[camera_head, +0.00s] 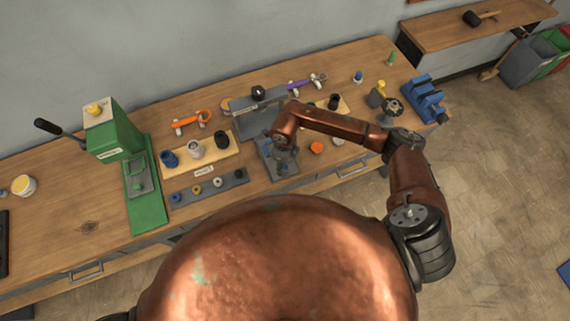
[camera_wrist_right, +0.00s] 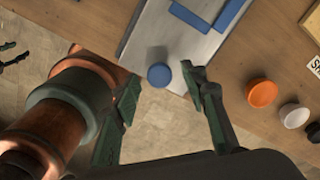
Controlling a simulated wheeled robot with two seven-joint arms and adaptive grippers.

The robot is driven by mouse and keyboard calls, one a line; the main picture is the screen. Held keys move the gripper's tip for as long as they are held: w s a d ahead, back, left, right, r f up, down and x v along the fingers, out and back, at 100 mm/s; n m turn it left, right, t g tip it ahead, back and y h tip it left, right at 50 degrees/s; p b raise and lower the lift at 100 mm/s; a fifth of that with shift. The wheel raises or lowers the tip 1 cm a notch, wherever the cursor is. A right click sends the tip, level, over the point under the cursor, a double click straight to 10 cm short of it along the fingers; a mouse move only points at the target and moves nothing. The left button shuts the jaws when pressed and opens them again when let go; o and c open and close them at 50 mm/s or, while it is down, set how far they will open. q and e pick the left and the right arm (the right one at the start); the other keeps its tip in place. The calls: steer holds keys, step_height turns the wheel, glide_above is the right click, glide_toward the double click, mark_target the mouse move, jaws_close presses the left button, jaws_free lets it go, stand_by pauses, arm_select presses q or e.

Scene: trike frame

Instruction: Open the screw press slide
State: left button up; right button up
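The grey screw press (camera_head: 257,104) with a black knob on top stands in the middle of the workbench. Its slide (camera_head: 267,162) lies at the front, partly hidden by my right arm. In the right wrist view, the slide (camera_wrist_right: 158,29) is a light grey plate with blue edging on top and a round blue knob (camera_wrist_right: 159,75) at its near end. My right gripper (camera_wrist_right: 160,80) is open, its dark green fingers on either side of the knob with gaps visible. In the head view the gripper (camera_head: 284,158) is small and mostly hidden over the slide. My left gripper is out of view.
A green lever press (camera_head: 118,137) stands to the left. Boards with cups (camera_head: 195,150) and rings (camera_head: 208,187) lie between the presses. An orange cap (camera_head: 316,148) is right of the slide, and a blue vise (camera_head: 423,100) is at the bench's right end.

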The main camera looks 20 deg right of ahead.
step_height(320, 180, up, 12)
stand_by(0.5)
stand_by(0.4)
